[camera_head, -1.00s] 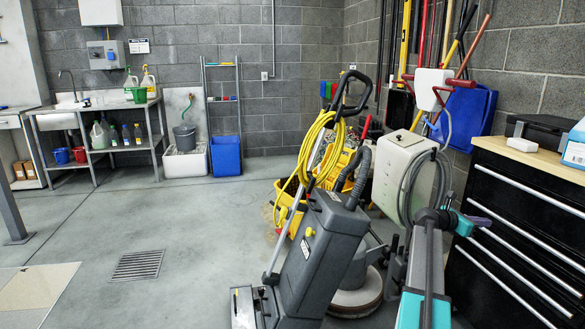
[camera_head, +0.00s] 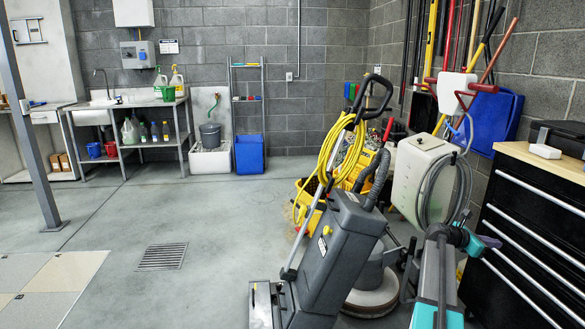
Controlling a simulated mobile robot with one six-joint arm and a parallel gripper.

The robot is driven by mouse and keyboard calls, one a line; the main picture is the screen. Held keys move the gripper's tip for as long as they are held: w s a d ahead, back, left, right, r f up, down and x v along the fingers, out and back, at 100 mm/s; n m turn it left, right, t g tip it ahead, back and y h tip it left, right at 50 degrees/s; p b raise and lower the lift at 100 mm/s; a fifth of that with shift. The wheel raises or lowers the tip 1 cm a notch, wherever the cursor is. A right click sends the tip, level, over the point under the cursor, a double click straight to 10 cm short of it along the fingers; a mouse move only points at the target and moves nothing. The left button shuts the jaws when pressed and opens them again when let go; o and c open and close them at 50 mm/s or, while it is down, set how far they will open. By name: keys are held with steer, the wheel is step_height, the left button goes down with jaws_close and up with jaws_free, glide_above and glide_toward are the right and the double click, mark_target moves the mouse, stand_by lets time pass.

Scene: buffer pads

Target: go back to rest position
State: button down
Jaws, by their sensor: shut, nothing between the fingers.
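My arm (camera_head: 437,270), with teal and grey links, rises from the bottom edge right of centre. It bends at a dark joint with a teal cap, and a small purple part shows to the right, in front of the black drawer cabinet. I cannot make out any gripper fingers. No held object shows along the visible arm.
A grey floor-cleaning machine (camera_head: 337,255) with a yellow cable stands just left of my arm. A white tank (camera_head: 420,180) is behind it. The black drawer cabinet (camera_head: 535,240) is at right. Floor around the drain grate (camera_head: 162,257) is clear; a grey post (camera_head: 35,150) stands at left.

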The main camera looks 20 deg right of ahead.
steer(key=w+a+f+m+t+y+p, duration=0.1)
steer(key=w+a+f+y+p, duration=0.2)
steer(key=a+f, duration=0.5)
steer(key=w+a+f+m+t+p, duration=0.1)
steer(key=w+a+f+m+p, duration=0.1)
steer(key=w+a+f, duration=0.5)
steer(key=s+a+f+m+y+p, duration=0.15)
steer(key=a+f, duration=0.25)
steer(key=a, duration=0.4)
steer(key=s+a+f+m+y+p, duration=0.1)
steer(key=a+f+p, duration=0.15)
steer(key=a, duration=0.55)
steer(key=s+a+f+m+y+p, duration=0.15)
steer(key=a+f, duration=0.25)
steer(key=a, duration=0.4)
steer(key=s+a+f+m+g+y+p, duration=0.1)
steer(key=s+a+f+m+y+p, duration=0.3)
steer(key=a, duration=0.7)
steer(key=s+a+f+n+p, duration=0.15)
steer(key=s+a, duration=0.35)
steer(key=a, duration=0.6)
steer(key=s+a+m+g+y+p, duration=0.3)
steer(key=s+a+m+p, duration=0.2)
steer(key=s+a, duration=1.1)
steer(key=shift+s+a+r+p, duration=0.15)
steer(key=shift+a+r+p, duration=0.15)
steer(key=shift+a+p, duration=0.25)
